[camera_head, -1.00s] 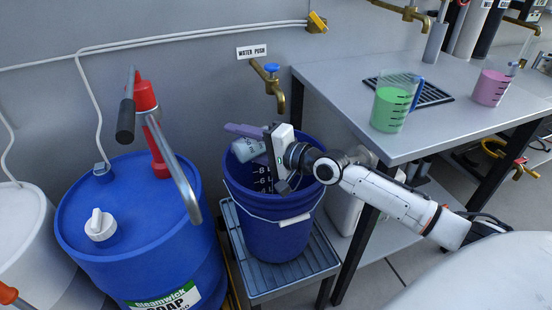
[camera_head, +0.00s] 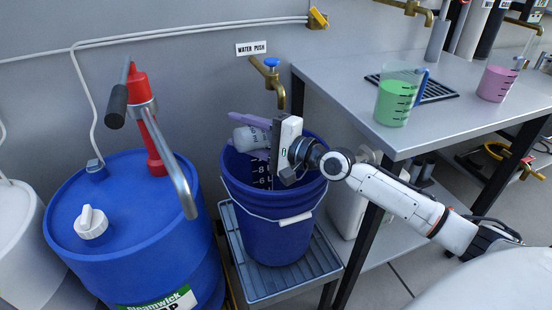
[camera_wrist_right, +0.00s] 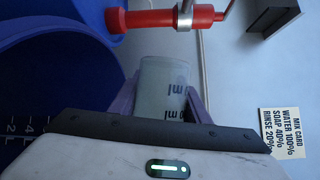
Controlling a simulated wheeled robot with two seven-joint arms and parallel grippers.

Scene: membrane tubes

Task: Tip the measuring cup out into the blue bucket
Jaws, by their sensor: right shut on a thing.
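The measuring cup (camera_head: 247,140) is small, pale and translucent, with dark ml marks. My right gripper (camera_head: 240,125) is shut on it with its purple fingers. The cup is tilted well over, over the back left of the blue bucket's mouth. In the right wrist view the cup (camera_wrist_right: 163,85) sits between the two purple fingers. The blue bucket (camera_head: 275,232) stands upright on a grey slatted stand, with white scale marks inside. Its bottom and any contents are hidden. I cannot tell whether anything is flowing from the cup. My left gripper is not in view.
A brass tap (camera_head: 272,82) with a blue knob is just above the gripper. A blue soap drum (camera_head: 140,240) with a red pump (camera_head: 145,120) stands left. A metal table (camera_head: 440,125) at right holds a green-filled jug (camera_head: 393,102) and a pink-filled jug (camera_head: 495,84).

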